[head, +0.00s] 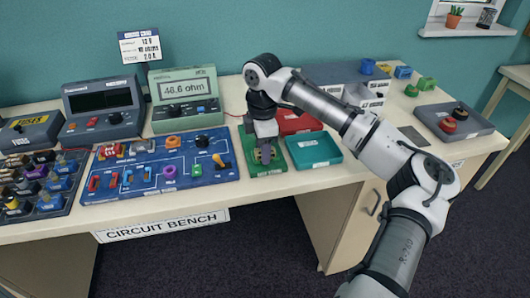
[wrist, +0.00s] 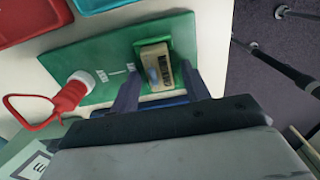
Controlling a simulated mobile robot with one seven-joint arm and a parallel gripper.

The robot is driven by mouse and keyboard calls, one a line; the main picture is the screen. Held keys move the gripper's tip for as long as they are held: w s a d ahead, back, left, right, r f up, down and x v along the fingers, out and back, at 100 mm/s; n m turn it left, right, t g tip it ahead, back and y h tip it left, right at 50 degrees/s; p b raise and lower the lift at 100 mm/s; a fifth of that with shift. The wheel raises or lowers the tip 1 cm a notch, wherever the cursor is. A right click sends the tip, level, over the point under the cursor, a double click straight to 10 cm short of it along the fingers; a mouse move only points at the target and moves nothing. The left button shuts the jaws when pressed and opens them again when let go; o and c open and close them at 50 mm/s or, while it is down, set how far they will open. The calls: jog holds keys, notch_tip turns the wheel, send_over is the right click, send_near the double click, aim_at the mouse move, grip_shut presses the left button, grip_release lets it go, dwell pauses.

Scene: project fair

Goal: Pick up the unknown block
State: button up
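The unknown block is a small tan block with a dark printed label (wrist: 157,66). In the wrist view it sits at a green socket on a green board (wrist: 105,55). My gripper (wrist: 158,90) is over the board with its two fingers apart, one on each side of the block's near end. Whether the fingers touch the block cannot be told. In the head view my gripper (head: 264,155) points down over the green board (head: 270,169), and the block is hidden or too small to make out.
A red plug with a looped lead (wrist: 68,97) stands on the board's left in the wrist view. In the head view a teal tray (head: 314,150) and a red tray (head: 296,122) lie close by. A blue circuit board (head: 150,172) and a meter reading 46.6 ohm (head: 186,98) are left.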

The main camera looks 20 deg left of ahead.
grip_shut()
jog(key=shift+r, duration=0.1)
notch_tip(320, 180, up, 22)
jog(key=p, duration=0.2)
jog(key=shift+f, duration=0.25)
jog(key=shift+r+p, duration=0.3)
jog(key=shift+p, duration=0.4)
jog(key=shift+r+p, duration=0.35)
jog(key=shift+p, duration=0.25)
